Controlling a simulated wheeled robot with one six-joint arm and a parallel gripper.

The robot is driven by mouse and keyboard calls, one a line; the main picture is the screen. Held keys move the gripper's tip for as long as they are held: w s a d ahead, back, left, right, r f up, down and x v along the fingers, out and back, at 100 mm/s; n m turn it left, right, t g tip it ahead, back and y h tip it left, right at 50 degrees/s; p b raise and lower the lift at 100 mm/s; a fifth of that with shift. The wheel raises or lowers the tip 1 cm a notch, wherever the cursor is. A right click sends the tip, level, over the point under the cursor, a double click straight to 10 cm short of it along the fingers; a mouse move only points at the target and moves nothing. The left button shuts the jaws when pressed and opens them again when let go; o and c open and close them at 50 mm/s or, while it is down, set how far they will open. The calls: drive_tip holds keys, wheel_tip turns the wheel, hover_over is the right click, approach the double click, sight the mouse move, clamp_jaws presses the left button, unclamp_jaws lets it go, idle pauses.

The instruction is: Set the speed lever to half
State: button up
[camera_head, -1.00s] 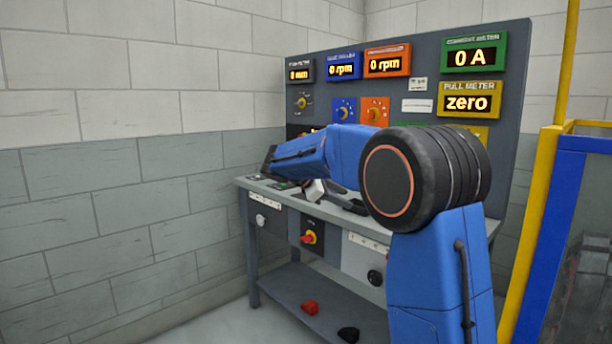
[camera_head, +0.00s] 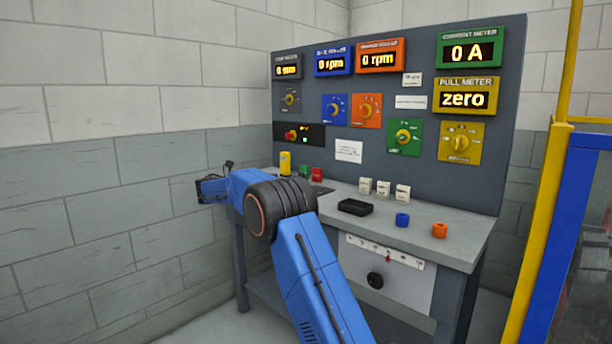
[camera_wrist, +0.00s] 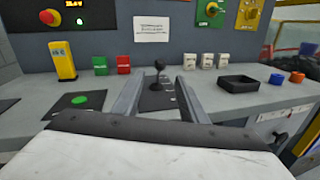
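A lever with a black ball knob (camera_wrist: 159,66) stands on a dark marked plate (camera_wrist: 158,100) on the bench top in the wrist view. It looks like the speed lever; its label is too small to read. My gripper (camera_wrist: 158,92) is open, with one finger on each side of the lever in the picture. The knob shows beyond the fingertips, and I cannot tell whether either finger touches it. In the head view my gripper (camera_head: 211,190) is at the left end of the bench, and my arm hides the lever there.
Behind is a panel (camera_head: 458,193) with dials and displays reading 0 rpm, 0 A and zero. A yellow post (camera_wrist: 63,60), red and green blocks, white blocks (camera_wrist: 205,62) and a black tray (camera_wrist: 238,84) stand on the bench. A green button (camera_wrist: 80,100) is at left.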

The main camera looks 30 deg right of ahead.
drive_tip(key=d, duration=0.5)
drive_tip(key=w+d, duration=0.1)
drive_tip(key=d, duration=0.5)
drive_tip(key=w+d, duration=0.1)
drive_tip(key=d, duration=0.4)
drive_tip(key=shift+d, duration=0.4)
clamp_jaws()
